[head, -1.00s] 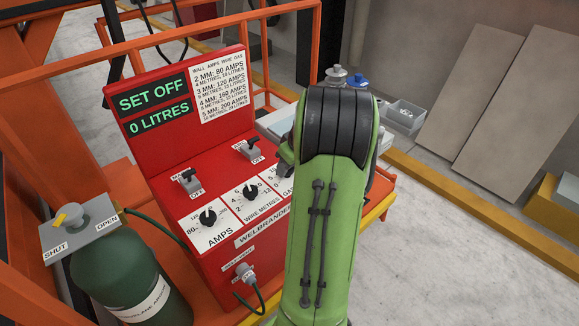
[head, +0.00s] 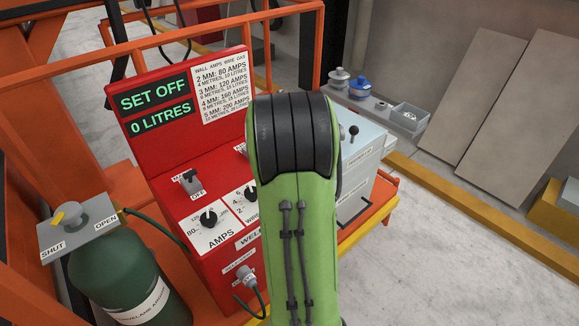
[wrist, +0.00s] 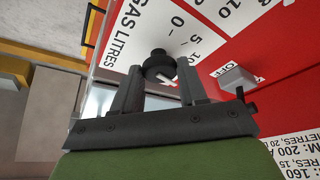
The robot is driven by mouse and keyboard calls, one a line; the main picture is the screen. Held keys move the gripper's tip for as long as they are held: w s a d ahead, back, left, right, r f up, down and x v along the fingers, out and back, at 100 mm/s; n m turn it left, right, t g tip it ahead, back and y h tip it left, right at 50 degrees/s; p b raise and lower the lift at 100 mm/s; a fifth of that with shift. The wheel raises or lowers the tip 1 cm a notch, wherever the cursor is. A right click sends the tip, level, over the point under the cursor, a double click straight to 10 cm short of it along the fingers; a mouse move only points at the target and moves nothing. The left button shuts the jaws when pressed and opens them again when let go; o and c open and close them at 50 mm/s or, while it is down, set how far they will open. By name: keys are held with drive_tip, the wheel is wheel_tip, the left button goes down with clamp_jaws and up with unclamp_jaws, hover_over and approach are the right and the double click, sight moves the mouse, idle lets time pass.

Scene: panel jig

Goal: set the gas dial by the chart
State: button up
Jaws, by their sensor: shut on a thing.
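The gas dial (wrist: 158,60) is a black knob on a white scale marked GAS LITRES in the wrist view. The nearest readable figures are 0 and 5; the pointer's exact setting is unclear. My gripper (wrist: 160,76) is shut on the knob, with one finger on each side. In the head view my green arm hides the gas dial and my gripper. The red welder panel (head: 150,150) carries the white chart (head: 222,88), listing wall, amps, wire and gas. Its display (head: 155,107) reads SET OFF and 0 LITRES.
The amps dial (head: 208,219) and a switch at OFF (head: 189,181) are left of my arm; the wire dial (head: 246,195) is partly covered. A green gas bottle (head: 125,270) stands at front left. A grey cabinet (head: 362,155) is right of my arm.

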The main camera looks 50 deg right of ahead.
drive_tip(key=shift+w+m+g, duration=0.1)
drive_tip(key=shift+m+g, duration=0.2)
drive_tip(key=shift+m, duration=0.3)
drive_tip(key=o, duration=1)
drive_tip(key=shift+o, duration=0.2)
drive_tip(key=p+v, duration=0.3)
drive_tip(key=v, duration=1.2)
drive_tip(key=shift+a+r+p, duration=0.2)
drive_tip(key=shift+r+p, duration=0.1)
drive_tip(key=shift+r, duration=0.05)
drive_tip(key=shift+a, duration=0.1)
